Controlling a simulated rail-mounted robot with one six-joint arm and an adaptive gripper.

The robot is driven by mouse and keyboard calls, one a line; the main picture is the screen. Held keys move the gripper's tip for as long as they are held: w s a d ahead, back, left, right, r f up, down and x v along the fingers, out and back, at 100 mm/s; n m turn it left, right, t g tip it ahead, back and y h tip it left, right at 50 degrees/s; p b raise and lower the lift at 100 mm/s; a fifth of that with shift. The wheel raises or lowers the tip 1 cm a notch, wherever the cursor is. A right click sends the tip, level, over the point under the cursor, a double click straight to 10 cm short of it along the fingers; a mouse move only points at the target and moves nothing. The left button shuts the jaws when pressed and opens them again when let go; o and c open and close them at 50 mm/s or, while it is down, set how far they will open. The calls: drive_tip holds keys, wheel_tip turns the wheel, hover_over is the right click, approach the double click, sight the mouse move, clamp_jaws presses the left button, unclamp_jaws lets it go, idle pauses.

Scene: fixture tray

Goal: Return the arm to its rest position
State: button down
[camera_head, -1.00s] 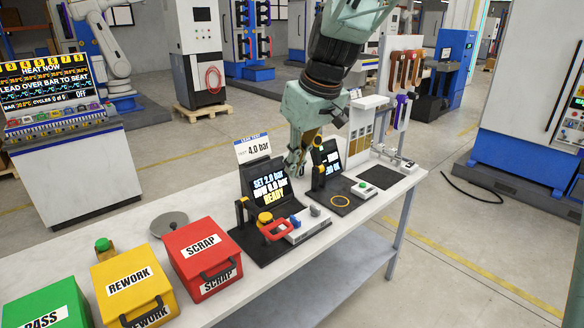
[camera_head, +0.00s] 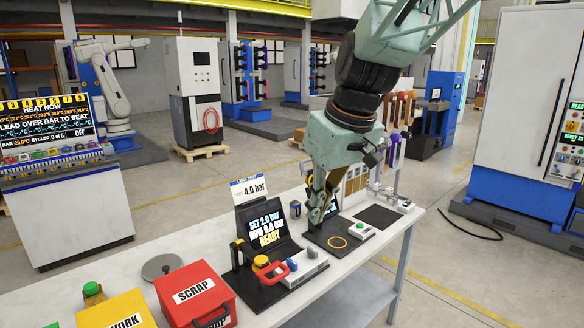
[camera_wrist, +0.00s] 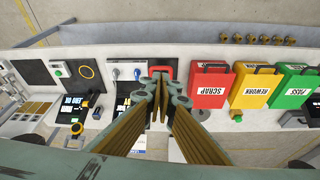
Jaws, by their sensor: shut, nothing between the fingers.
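My gripper (camera_head: 316,218) hangs from my green-grey arm over the bench, among the upright displays in the head view. Its fingertips are partly lost against the screen behind them. In the wrist view my gripper (camera_wrist: 160,84) has its fingers together, with nothing held between them. Beyond the tips in that view is a red handle (camera_wrist: 161,70); I cannot tell the height between them. The rest position has no visible mark.
The white bench (camera_head: 245,318) carries a test station with a display (camera_head: 266,225), a black pad with a yellow ring (camera_head: 338,242) and a red SCRAP box (camera_head: 195,293). A yellow REWORK box (camera_head: 117,311) stands beside it. The floor in front of the bench is clear.

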drive_tip(key=s+d+m, duration=0.2)
drive_tip(key=s+d, duration=0.3)
drive_tip(key=s, duration=0.6)
drive_tip(key=s+d+f+m+h+b, duration=0.1)
drive_tip(key=s+d, duration=0.4)
drive_tip(key=s, duration=0.7)
drive_tip(key=s+d+m+h+b, duration=0.1)
drive_tip(key=s+d+m, duration=0.2)
drive_tip(key=s, duration=0.8)
drive_tip(key=shift+s+d+f+m+t, duration=0.15)
drive_tip(key=shift+s+d+m+t, duration=0.2)
drive_tip(key=shift+d, duration=0.9)
